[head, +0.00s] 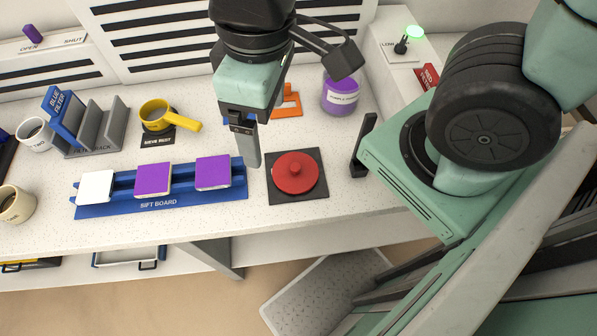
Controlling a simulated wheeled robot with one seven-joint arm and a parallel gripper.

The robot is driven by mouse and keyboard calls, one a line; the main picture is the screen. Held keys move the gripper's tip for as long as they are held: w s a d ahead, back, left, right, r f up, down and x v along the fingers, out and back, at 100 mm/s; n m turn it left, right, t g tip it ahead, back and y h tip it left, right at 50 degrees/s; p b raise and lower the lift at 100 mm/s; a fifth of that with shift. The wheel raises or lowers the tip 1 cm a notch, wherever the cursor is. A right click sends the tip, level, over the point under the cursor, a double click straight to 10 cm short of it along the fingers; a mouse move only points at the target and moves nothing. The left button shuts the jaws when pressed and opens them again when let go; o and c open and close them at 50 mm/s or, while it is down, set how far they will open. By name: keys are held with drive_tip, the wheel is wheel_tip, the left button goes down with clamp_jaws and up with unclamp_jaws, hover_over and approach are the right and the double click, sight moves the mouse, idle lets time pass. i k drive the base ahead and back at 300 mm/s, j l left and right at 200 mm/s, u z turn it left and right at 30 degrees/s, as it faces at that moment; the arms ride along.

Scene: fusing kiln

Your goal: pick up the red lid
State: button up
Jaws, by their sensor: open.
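The red lid (295,173) is round with a small knob on top. It lies on a dark square pad (312,196) on the white speckled counter. My gripper (246,150) is just left of the lid, pointing down, with its fingers beside the pad and apart from the lid. One finger shows clearly and the other is largely hidden behind it. Nothing shows between the fingers.
Left of my gripper is the blue sift board (160,209) with white and purple blocks. Behind stand a yellow sieve (157,115), a purple jar (340,96) and an orange stand (289,107). A grey rack (100,132) and mugs are at the left. The counter's front edge is near.

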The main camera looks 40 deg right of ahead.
sight(296, 173)
drive_tip(key=j+z, duration=0.15)
drive_tip(key=j, duration=0.4)
drive_tip(key=j+z, duration=0.1)
drive_tip(key=j, duration=0.45)
drive_tip(key=k+j+z, duration=0.15)
drive_tip(key=j, duration=0.4)
drive_tip(key=j+z, duration=0.15)
drive_tip(key=j, duration=0.35)
drive_tip(key=k, duration=0.05)
